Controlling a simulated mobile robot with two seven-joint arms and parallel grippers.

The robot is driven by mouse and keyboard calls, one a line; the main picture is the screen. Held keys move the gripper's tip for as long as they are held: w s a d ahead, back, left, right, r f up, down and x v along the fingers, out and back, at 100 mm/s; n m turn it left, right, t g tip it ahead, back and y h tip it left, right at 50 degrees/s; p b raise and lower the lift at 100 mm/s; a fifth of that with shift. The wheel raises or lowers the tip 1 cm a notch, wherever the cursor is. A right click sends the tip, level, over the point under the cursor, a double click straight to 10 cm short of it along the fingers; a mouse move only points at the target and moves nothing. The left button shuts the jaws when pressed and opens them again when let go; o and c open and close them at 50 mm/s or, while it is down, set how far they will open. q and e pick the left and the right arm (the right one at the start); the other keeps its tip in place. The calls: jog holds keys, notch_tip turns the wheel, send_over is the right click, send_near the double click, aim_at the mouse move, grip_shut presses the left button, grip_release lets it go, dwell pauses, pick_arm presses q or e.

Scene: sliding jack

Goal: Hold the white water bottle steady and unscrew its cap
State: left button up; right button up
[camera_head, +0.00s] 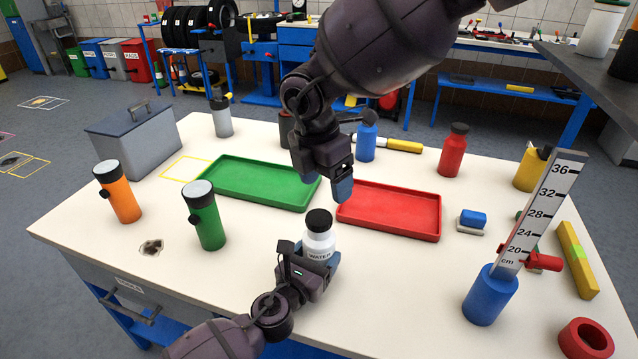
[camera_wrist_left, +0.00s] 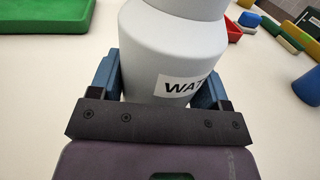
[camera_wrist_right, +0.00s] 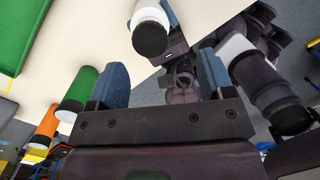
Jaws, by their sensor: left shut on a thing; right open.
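The white water bottle (camera_head: 319,240) stands upright on the table near the front middle, with its black cap (camera_head: 319,220) on top. My left gripper (camera_head: 312,262) is shut on the bottle's body from the front. The bottle's body (camera_wrist_left: 170,55) and part of its label show between the fingers in the left wrist view; its cap is out of that frame. My right gripper (camera_head: 330,188) is open and empty, above and behind the cap, apart from it. In the right wrist view the cap (camera_wrist_right: 150,40) lies beyond the right gripper's fingertips (camera_wrist_right: 160,80).
A green tray (camera_head: 240,197) and a red tray (camera_head: 400,233) lie behind the bottle. Green (camera_head: 206,222) and orange (camera_head: 120,196) flashlights stand at left. A blue holder (camera_head: 488,298) with a ruler stands at right, near a red ring (camera_head: 586,340). Table space beside the bottle is clear.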

aim_at(319, 217)
jog(key=m, duration=0.2)
jog(key=f+m, duration=0.1)
jog(key=m, duration=0.2)
jog(key=shift+d+y, duration=0.15)
jog(key=shift+y, duration=0.15)
jog(key=m, duration=0.2)
jog(key=a+m, duration=0.1)
jog(key=m, duration=0.1)
jog(key=shift+w+m+y, duration=0.1)
jog(key=shift+m+y, duration=0.2)
jog(key=shift+y, duration=0.1)
jog(key=m, duration=0.2)
jog(key=shift+a+f+m, duration=0.15)
jog(key=shift+m, duration=0.15)
jog(key=shift+f, duration=3.9)
